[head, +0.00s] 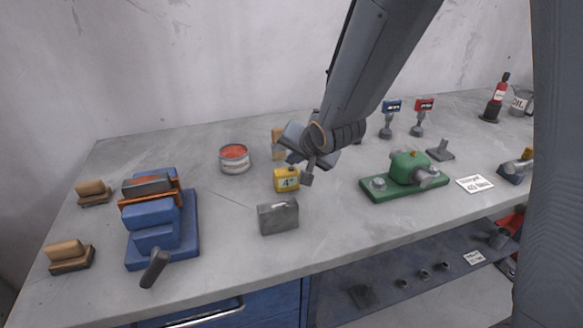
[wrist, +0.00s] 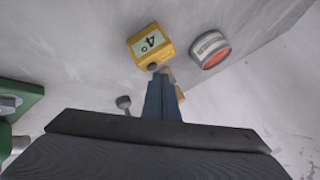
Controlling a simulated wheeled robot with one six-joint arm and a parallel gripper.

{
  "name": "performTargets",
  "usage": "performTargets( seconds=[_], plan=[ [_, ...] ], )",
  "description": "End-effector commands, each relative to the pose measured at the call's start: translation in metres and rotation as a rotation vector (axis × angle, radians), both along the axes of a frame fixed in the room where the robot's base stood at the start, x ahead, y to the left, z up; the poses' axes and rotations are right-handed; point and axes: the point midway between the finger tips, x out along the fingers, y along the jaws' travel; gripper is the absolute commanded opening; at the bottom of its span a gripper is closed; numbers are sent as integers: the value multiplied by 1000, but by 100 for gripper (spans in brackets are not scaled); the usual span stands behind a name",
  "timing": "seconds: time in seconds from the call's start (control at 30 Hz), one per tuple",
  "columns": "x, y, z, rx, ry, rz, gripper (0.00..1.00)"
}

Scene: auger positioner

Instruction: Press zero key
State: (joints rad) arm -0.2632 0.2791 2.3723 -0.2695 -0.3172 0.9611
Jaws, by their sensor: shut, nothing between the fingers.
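A small yellow box (head: 287,180) with a pale display reading about 4° stands mid-bench. It also shows in the wrist view (wrist: 151,45), with a dark round knob or key (wrist: 152,67) on the edge nearest my fingers. I cannot read a zero mark on it. My gripper (head: 308,180) is shut and empty, pointing down just right of the yellow box in the head view. In the wrist view the closed fingertips (wrist: 160,76) lie just below the dark knob. I cannot tell whether they touch it.
A grey metal block (head: 278,216) stands in front of the yellow box. A red-topped can (head: 235,159) is behind left, and a blue vise (head: 190,230) is at left. A green-based machine (head: 405,180) is at right. Bare bench lies between the grey block and the green base.

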Motion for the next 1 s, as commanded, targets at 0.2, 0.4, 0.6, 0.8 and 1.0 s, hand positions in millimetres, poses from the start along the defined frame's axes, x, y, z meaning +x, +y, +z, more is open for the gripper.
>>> performTargets(
  seconds=[0.2, 0.4, 0.6, 0.8, 1.0],
  plan=[
    [0, 0, -1, 0, 0, 0, 0],
    [0, 0, -3, 0, 0, 0, 0],
    [0, 0, -6, 0, 0, 0, 0],
    [0, 0, -8, 0, 0, 0, 0],
    [0, 0, -10, 0, 1, 1, 0]
  ],
)
